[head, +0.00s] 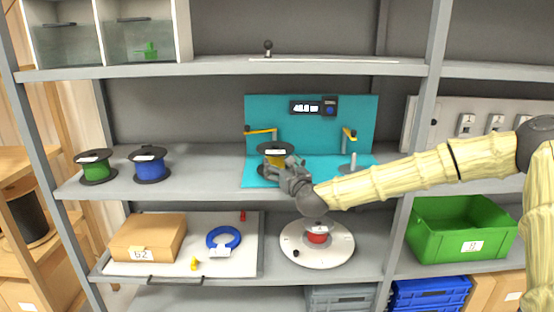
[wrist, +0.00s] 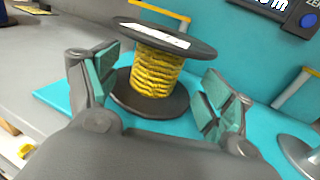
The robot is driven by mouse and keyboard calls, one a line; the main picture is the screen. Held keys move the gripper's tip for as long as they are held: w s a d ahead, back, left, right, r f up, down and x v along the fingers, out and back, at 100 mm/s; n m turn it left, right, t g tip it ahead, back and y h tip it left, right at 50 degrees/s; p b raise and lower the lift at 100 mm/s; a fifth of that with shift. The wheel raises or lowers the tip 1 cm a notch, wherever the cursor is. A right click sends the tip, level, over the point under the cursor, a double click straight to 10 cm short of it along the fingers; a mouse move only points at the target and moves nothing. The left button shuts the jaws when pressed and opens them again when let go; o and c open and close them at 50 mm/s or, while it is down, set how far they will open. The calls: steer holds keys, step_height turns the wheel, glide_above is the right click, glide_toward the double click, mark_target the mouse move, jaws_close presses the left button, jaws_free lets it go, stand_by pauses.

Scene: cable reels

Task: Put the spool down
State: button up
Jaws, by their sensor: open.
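The spool (wrist: 156,73) is black-flanged and wound with yellow cable, with a white label on its top flange. It stands upright on the teal mat (wrist: 60,97) of the shelf stand, and it also shows in the head view (head: 275,151), partly hidden by my gripper. My gripper (wrist: 158,88) is open, with one finger to the left and one to the right of the spool. A gap shows between each fingertip and the yellow winding. In the head view my gripper (head: 285,170) is just in front of the spool.
A green spool (head: 95,166) and a blue spool (head: 149,163) stand left on the same shelf. A yellow-armed post (head: 350,150) stands right of the spool on the mat. Below are a turntable (head: 317,250) with a red reel and a tray (head: 250,262) with a box. Bare shelf lies left of the mat.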

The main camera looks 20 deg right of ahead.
mark_target(279, 161)
steer(key=shift+w+r, duration=0.1)
steer(key=shift+w, duration=0.25)
steer(key=shift+w+a+p, duration=0.2)
steer(key=shift+w+p, duration=0.4)
steer(key=shift+w, duration=1.8)
